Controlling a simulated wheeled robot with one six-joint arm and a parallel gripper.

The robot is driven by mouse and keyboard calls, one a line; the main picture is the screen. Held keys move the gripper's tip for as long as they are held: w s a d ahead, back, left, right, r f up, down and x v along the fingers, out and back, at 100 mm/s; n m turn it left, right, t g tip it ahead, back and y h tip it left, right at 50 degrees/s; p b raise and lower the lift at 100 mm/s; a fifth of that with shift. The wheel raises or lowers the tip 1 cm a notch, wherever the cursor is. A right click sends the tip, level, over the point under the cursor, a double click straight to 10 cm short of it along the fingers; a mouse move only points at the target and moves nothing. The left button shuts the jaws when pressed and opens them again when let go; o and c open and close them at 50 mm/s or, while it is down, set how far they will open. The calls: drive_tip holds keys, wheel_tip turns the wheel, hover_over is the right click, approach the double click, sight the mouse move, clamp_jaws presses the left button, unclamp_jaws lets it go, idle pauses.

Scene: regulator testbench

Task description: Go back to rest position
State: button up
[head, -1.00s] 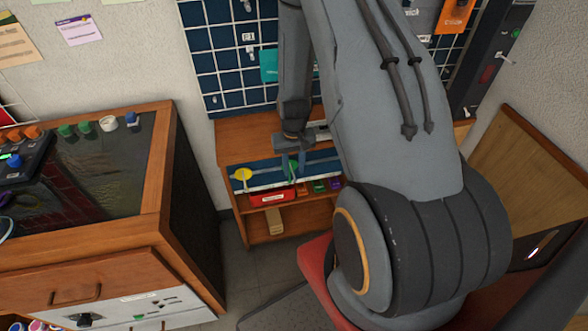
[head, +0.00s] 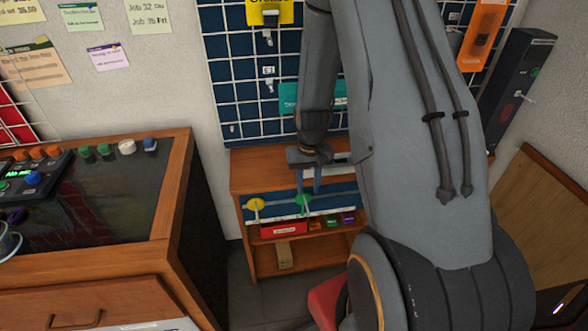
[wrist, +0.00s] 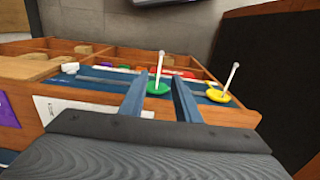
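My gripper (head: 309,190) points down over the front of a low wooden shelf unit (head: 262,167) in the head view. Its two blue fingers stand apart and look empty; they also show in the wrist view (wrist: 158,82). A green round piece (head: 303,203) with a thin white stem is just below and beyond the fingertips. In the wrist view this green piece (wrist: 158,89) shows between the fingers; I cannot tell whether it touches them. A yellow round piece (head: 255,204) with a similar stem is to its left in the head view.
A wooden bench (head: 180,190) with a dark top and knobs stands at the left. A blue pegboard (head: 235,95) hangs behind the shelf. A red bin (head: 284,229) and smaller coloured bins sit below the fingers. A brown panel (head: 540,220) leans at the right.

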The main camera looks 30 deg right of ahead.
drive_tip(key=s+a+r+n, duration=0.1)
drive_tip(key=s+a+r, duration=0.5)
drive_tip(key=r, duration=0.3)
drive_tip(key=s+a+r+n+t, duration=0.1)
drive_tip(key=s+a+r+n, duration=0.1)
drive_tip(key=s+a+r, duration=0.4)
wheel_tip(320, 180, up, 5)
drive_tip(key=shift+s+a+f, duration=0.2)
drive_tip(key=shift+s+a, duration=0.05)
drive_tip(key=shift+a, duration=0.8)
